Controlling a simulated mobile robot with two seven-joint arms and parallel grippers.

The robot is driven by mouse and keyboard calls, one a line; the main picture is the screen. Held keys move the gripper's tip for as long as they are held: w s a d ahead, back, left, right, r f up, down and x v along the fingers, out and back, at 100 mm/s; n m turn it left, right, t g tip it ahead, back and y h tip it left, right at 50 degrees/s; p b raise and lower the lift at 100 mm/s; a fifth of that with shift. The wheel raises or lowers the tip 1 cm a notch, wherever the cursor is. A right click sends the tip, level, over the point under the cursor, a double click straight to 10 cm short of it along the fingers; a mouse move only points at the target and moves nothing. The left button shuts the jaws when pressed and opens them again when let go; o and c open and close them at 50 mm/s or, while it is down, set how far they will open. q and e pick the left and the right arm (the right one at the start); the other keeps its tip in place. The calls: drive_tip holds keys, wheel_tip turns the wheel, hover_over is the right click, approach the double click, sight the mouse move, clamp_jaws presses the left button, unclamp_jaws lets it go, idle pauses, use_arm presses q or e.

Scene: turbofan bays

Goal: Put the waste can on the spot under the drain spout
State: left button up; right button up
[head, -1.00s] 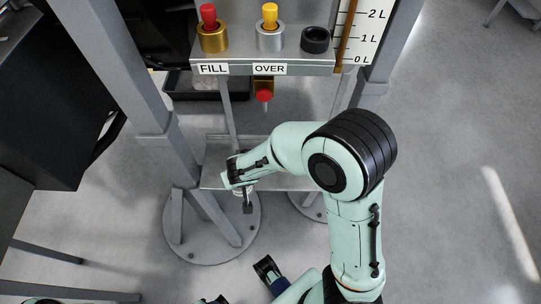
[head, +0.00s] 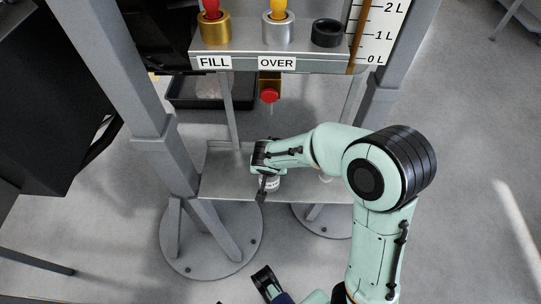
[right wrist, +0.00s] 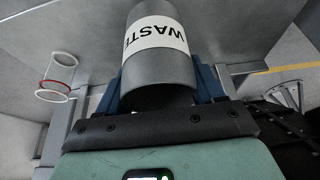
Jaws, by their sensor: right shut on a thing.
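The waste can (right wrist: 160,70) is a grey cylinder with a white WASTE label in the right wrist view. My right gripper (right wrist: 165,85) is shut on it, with blue fingers on both sides. In the head view, the right gripper (head: 265,178) covers most of the can (head: 270,184), over the lower shelf (head: 225,187). I cannot tell whether the can touches the shelf. The drain spout (head: 270,108) hangs below a brass valve with a red knob (head: 270,95), beyond the gripper. No marked spot is clearly visible beneath it. My left gripper (head: 244,289) is open and empty at the bottom edge.
Grey posts (head: 150,125) flank the shelf. A black tray (head: 190,104) lies behind it. The upper ledge carries FILL (head: 214,63) and OVER (head: 276,63) labels. A clear ringed vessel (right wrist: 55,80) shows at left in the right wrist view. Bare shelf shows left of the gripper.

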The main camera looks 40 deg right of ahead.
drive_tip(key=w+d+f, duration=0.2)
drive_tip(key=w+d, duration=0.1)
drive_tip(key=w+d+f, duration=0.1)
drive_tip(key=w, duration=0.1)
drive_tip(key=shift+w+d+b, duration=0.2)
drive_tip(key=shift+d+b, duration=0.1)
drive_tip(key=shift+b, duration=0.05)
use_arm(q)
drive_tip(key=shift+w+a+f, duration=0.2)
drive_tip(key=shift+w+f, duration=0.2)
drive_tip(key=shift+w, duration=0.05)
use_arm(e)
drive_tip(key=shift+f, duration=0.25)
drive_tip(key=shift+f, duration=0.1)
drive_tip(key=o, duration=1.1)
use_arm(q)
drive_tip(key=shift+w+a+f, duration=0.1)
drive_tip(key=shift+w+f, duration=0.05)
